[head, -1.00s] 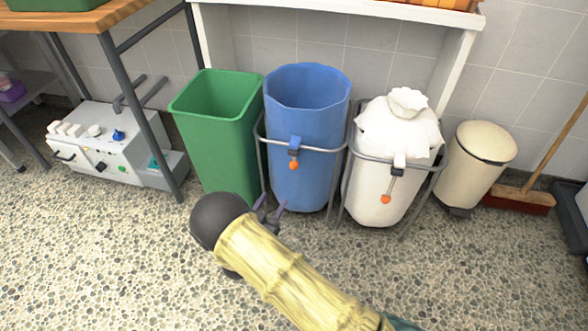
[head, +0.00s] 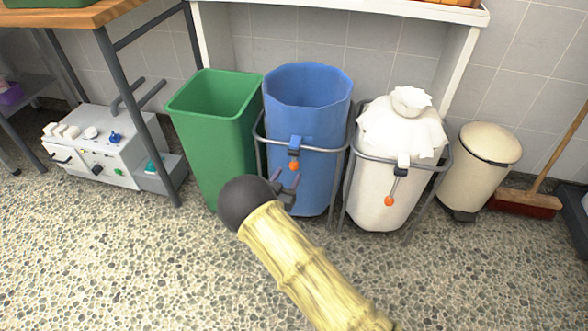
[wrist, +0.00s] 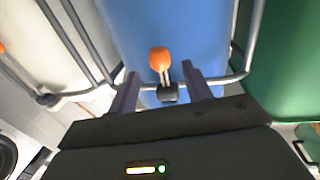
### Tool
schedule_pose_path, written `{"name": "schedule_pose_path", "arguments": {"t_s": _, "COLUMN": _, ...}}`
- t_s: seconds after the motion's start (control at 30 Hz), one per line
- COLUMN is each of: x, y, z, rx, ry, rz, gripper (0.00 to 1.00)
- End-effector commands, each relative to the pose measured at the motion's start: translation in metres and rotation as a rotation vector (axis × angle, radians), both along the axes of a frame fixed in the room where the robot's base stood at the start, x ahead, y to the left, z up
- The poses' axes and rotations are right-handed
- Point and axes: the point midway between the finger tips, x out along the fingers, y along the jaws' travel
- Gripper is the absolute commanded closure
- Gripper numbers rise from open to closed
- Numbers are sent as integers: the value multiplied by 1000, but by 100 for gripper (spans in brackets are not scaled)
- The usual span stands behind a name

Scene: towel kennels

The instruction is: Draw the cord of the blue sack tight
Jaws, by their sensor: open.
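The blue sack (head: 305,115) hangs in a metal frame with its mouth wide open. I cannot tell whether the fingers touch the cord.
A green bin (head: 212,130) stands close on the left. A white sack (head: 385,185) with a gathered top and its own orange bead (head: 389,201) stands on the right, beside a cream pedal bin (head: 478,170). The pebbled floor in front is clear.

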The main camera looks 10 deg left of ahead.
Motion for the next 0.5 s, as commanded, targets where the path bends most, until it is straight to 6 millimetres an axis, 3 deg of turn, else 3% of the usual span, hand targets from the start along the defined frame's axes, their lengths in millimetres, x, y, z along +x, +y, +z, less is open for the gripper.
{"name": "schedule_pose_path", "arguments": {"t_s": 0.3, "x": 50, "y": -8, "z": -2, "rx": 2, "ry": 0, "rz": -2, "gripper": 51}}
{"name": "schedule_pose_path", "arguments": {"t_s": 0.5, "x": 59, "y": -9, "z": 0, "rx": 0, "ry": -1, "rz": 0, "gripper": 51}}
